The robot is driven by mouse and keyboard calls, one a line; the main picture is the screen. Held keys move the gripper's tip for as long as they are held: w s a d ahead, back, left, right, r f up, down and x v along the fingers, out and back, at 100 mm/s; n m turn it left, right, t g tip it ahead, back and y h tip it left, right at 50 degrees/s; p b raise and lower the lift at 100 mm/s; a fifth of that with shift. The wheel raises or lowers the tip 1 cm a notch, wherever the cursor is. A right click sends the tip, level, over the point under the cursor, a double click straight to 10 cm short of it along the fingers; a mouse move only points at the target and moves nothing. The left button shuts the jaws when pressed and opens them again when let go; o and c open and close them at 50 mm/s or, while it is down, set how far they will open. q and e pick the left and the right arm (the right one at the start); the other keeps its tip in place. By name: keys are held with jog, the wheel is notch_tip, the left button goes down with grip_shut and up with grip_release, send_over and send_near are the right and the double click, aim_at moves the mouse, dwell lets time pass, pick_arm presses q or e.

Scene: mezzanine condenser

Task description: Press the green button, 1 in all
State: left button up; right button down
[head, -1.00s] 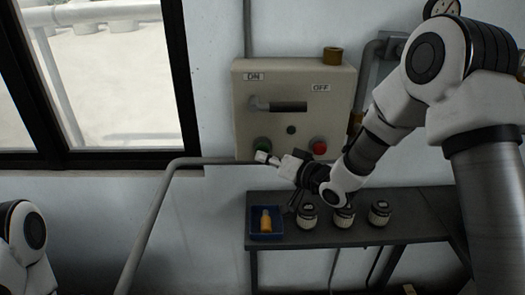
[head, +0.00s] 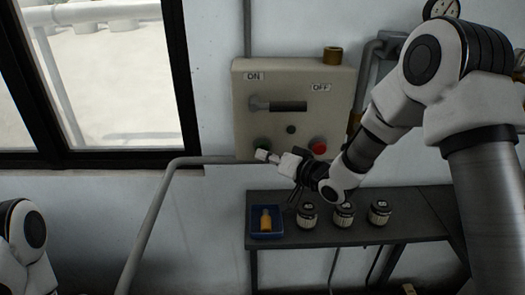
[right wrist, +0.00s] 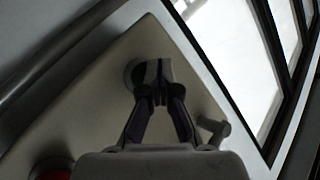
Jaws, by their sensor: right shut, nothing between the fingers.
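The green button (head: 262,143) is at the lower left of the beige control box (head: 246,118) on the wall. In the head view its lower part is hidden by my right gripper (head: 263,155). The right gripper is shut and empty, its tips at or just in front of the button. In the right wrist view the shut fingertips (right wrist: 158,72) overlap a round collar (right wrist: 133,74), and they hide most of it. I cannot tell whether the tips touch the button or whether it is pushed in. My left gripper is out of view.
A red button (head: 318,146) is at the box's lower right. A lever handle (head: 258,103) sticks out above the green button. Below, a dark shelf (head: 400,232) holds a blue tray (head: 254,234) and several jars (head: 343,215). A grey pipe (head: 160,205) runs at left.

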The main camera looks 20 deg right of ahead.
jog(key=shift+w, duration=0.15)
dwell(0.4)
jog(key=shift+s+a, duration=0.2)
jog(key=shift+s, duration=0.75)
jog(key=s, duration=0.2)
jog(key=s+a+b, duration=0.1)
jog(key=s, duration=0.1)
jog(key=shift+s+a, duration=0.2)
jog(key=shift+s, duration=0.2)
